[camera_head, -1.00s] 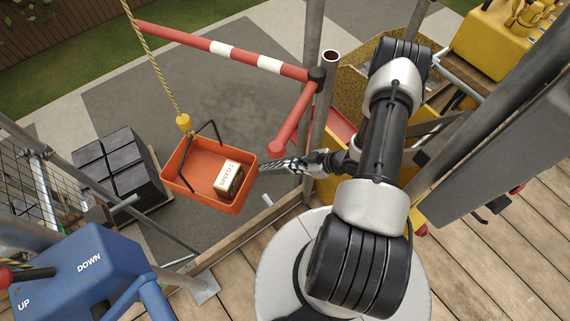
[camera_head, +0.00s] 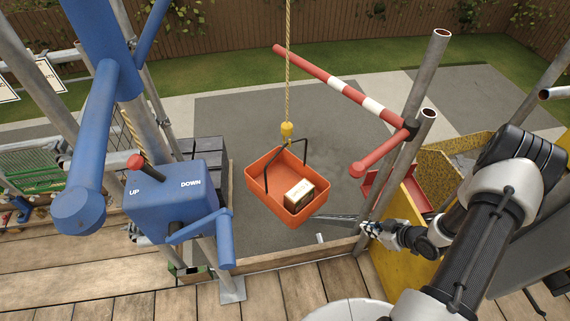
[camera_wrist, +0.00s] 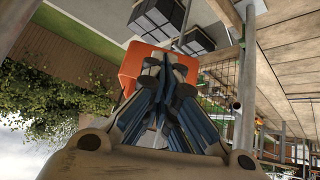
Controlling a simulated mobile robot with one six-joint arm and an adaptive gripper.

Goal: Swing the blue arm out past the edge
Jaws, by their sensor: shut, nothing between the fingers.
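The blue arm (camera_head: 95,130) stands at the upper left of the head view, inside the platform edge, with a rounded end hanging low. Below and right of it is a blue box (camera_head: 172,205) marked UP and DOWN, with a red-knobbed lever (camera_head: 137,162) and a blue crank handle (camera_head: 200,228). My gripper (camera_head: 366,229) is shut and empty beside the grey post at right centre, well apart from the blue arm. In the wrist view its closed fingers (camera_wrist: 163,88) overlap the orange tub (camera_wrist: 130,72) behind them. The blue arm is not identifiable there.
The orange tub (camera_head: 262,195) with a small box (camera_head: 299,195) hangs on a rope (camera_head: 287,70) beyond the wooden edge. A red-and-white barrier arm (camera_head: 335,88) extends from the right-hand post (camera_head: 420,130). A yellow skip (camera_head: 450,165) stands at right. Plank floor (camera_head: 90,275) lies in front.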

